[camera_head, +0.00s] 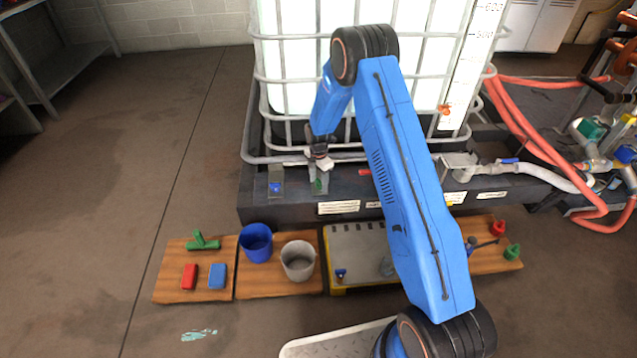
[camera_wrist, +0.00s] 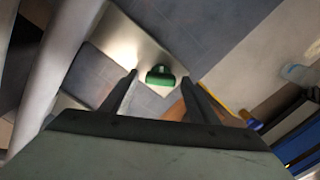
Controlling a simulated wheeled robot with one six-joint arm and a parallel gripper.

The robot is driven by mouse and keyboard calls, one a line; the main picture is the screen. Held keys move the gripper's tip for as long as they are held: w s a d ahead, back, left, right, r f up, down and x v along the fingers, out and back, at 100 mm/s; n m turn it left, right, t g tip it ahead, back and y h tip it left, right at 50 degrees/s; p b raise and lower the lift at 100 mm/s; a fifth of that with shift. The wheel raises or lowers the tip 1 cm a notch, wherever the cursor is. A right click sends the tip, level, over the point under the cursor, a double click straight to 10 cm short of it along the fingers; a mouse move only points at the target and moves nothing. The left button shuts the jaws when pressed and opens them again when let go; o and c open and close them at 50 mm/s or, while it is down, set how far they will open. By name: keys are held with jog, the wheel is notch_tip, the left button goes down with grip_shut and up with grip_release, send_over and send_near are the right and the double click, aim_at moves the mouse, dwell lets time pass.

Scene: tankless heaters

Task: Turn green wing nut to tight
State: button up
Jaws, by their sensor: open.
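The green wing nut (camera_head: 319,185) sits on a small grey plate on the dark ledge under the tank. In the wrist view the green wing nut (camera_wrist: 160,75) shows between my two fingertips, with a gap on each side. My gripper (camera_head: 321,166) is open and points down just above the wing nut. I cannot tell how far the fingertips are above it. The gripper partly covers the plate in the head view.
A blue wing nut (camera_head: 275,187) sits on a plate to the left, and a red handle (camera_head: 364,172) lies to the right. The white caged tank (camera_head: 290,60) stands right behind. Wooden boards below hold a blue cup (camera_head: 256,243), a grey cup (camera_head: 298,262) and blocks.

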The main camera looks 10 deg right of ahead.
jog(key=shift+f, duration=0.25)
jog(key=c, duration=1.1)
jog(key=shift+o, duration=0.2)
